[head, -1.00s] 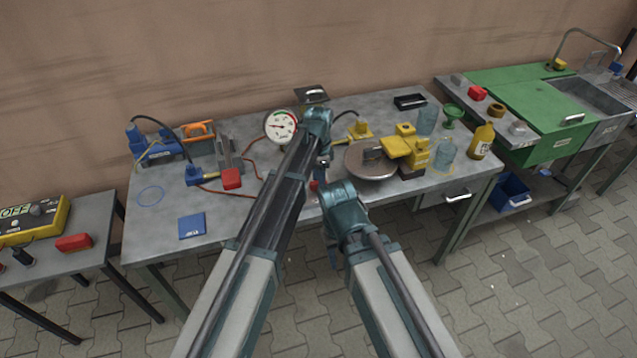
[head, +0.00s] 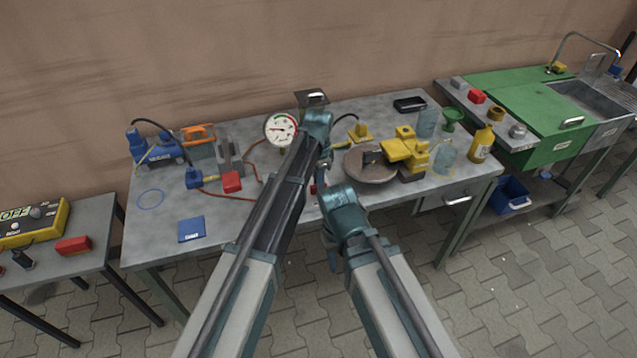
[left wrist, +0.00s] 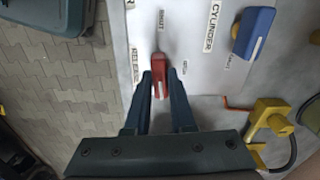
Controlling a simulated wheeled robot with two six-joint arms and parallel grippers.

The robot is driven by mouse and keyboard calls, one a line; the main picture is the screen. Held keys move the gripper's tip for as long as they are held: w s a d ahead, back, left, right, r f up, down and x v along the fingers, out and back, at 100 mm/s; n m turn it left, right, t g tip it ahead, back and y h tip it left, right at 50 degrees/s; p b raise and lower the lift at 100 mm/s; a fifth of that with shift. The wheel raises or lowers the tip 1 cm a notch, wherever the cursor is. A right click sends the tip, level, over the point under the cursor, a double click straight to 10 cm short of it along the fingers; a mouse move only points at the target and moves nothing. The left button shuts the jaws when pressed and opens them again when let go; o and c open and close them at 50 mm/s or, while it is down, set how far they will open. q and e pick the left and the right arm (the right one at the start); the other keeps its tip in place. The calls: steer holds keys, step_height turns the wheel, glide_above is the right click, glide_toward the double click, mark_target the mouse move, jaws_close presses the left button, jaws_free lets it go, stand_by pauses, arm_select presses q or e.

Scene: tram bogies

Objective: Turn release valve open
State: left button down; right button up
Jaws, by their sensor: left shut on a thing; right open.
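A red lever handle (left wrist: 161,76) stands on a pale labelled panel (left wrist: 205,60) in the left wrist view. My left gripper (left wrist: 159,78) is shut on this handle, with one finger on each side. In the head view, my left gripper (head: 324,166) is over the middle of the workbench, and its arm hides most of the panel. A small red part (head: 313,188) shows beside the arm there. A blue lever handle (left wrist: 255,32) is apart to the right on the same panel. My right gripper (head: 332,260) is open and empty in front of the bench edge.
A round pressure gauge (head: 281,129) stands behind my left arm. A grey disc (head: 371,166) and a yellow device (head: 407,146) lie close to the right. A blue booklet (head: 191,229) lies front left. The bench's left front is mostly clear.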

arm_select(q)
steer(key=n, duration=1.2)
steer(key=shift+n, duration=2.2)
steer(key=c, duration=0.8)
jaws_free()
steer(key=shift+o, duration=0.2)
